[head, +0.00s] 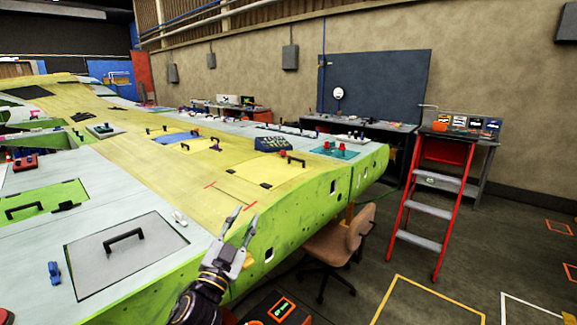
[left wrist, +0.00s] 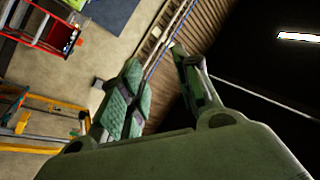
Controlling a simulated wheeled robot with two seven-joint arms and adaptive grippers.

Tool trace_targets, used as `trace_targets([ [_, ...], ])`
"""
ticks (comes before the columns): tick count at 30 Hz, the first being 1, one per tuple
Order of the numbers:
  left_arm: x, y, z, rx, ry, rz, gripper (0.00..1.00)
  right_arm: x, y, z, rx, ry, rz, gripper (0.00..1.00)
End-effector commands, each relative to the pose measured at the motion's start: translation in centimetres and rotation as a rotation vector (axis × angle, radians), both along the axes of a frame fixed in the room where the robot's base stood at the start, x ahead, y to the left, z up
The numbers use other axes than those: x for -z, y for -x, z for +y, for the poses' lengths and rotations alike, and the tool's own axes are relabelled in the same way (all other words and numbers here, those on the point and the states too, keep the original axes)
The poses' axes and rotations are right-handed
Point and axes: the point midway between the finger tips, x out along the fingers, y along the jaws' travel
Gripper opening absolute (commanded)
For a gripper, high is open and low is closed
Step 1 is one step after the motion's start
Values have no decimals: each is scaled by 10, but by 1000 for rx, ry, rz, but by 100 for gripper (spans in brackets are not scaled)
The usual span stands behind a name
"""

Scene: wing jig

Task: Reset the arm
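My left gripper (head: 233,225) is in the lower middle of the head view, raised in front of the wing's near green edge, with its fingers pointing up. Its two fingers are spread apart with nothing between them. In the left wrist view the fingers (left wrist: 160,85) also stand apart and empty, with the far wall, ceiling and floor behind them. The wing jig (head: 270,208), with yellow and pale grey panels on top and a green side, fills the left and middle of the head view. My right gripper is not in view.
A brown chair (head: 340,238) stands against the wing's green side. A red step ladder (head: 432,200) is to its right, by a workbench (head: 480,140). A grey panel with a black handle (head: 124,240) lies on the wing at the left. Floor at the lower right is open.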

Motion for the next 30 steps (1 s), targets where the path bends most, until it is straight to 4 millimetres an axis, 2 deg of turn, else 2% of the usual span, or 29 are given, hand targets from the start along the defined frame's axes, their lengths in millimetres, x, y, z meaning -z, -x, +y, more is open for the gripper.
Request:
trace_targets([
  [8,75,7,49,-173,101,291,32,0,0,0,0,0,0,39],
  [14,136,27,76,-273,144,520,32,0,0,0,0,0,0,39],
  [23,227,85,103,-376,171,893,32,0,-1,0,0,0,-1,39],
  [30,289,152,112,-408,168,1199,32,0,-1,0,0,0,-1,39],
])
